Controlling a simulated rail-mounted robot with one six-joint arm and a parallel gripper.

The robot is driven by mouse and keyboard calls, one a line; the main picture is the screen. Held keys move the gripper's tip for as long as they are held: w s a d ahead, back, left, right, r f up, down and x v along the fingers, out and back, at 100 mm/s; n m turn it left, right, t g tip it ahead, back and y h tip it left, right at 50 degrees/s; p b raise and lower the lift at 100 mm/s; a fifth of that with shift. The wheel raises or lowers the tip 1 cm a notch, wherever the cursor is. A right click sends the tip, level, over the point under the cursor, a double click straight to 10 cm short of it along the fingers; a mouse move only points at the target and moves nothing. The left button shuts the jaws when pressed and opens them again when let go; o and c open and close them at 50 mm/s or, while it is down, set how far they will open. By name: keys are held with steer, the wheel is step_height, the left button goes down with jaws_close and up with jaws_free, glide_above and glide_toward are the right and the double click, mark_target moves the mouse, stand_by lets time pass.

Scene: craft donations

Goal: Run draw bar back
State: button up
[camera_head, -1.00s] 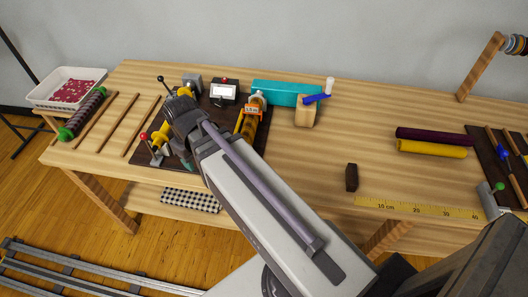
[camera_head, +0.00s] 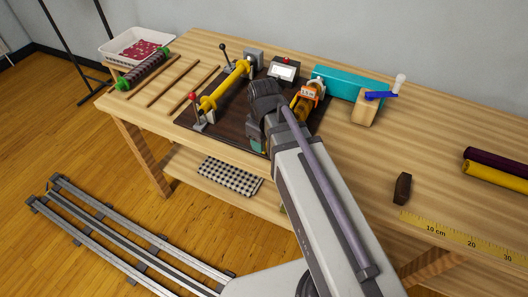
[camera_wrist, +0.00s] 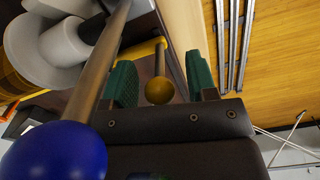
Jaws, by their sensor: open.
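In the wrist view a yellow ball knob (camera_wrist: 159,91) sits on the end of a short dark rod, which comes from a yellow bar (camera_wrist: 137,51). I take this to be the draw bar; its match in the head view is hidden behind my arm. My gripper (camera_wrist: 161,78) is open, with one green finger pad on each side of the knob and rod. I cannot tell whether either pad touches. In the head view my gripper (camera_head: 258,146) is at the front edge of the dark board (camera_head: 229,127), mostly hidden by my arm.
A blue ball on a long rod (camera_wrist: 52,152) is close to the wrist camera. A yellow roller (camera_head: 225,88), a red-knobbed lever (camera_head: 193,97) and an orange counter (camera_head: 308,91) are on the board. A dark block (camera_head: 402,187) stands right on the table (camera_head: 340,170).

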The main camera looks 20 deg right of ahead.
steer(key=shift+f, duration=0.3)
steer(key=shift+c, duration=0.4)
jaws_close()
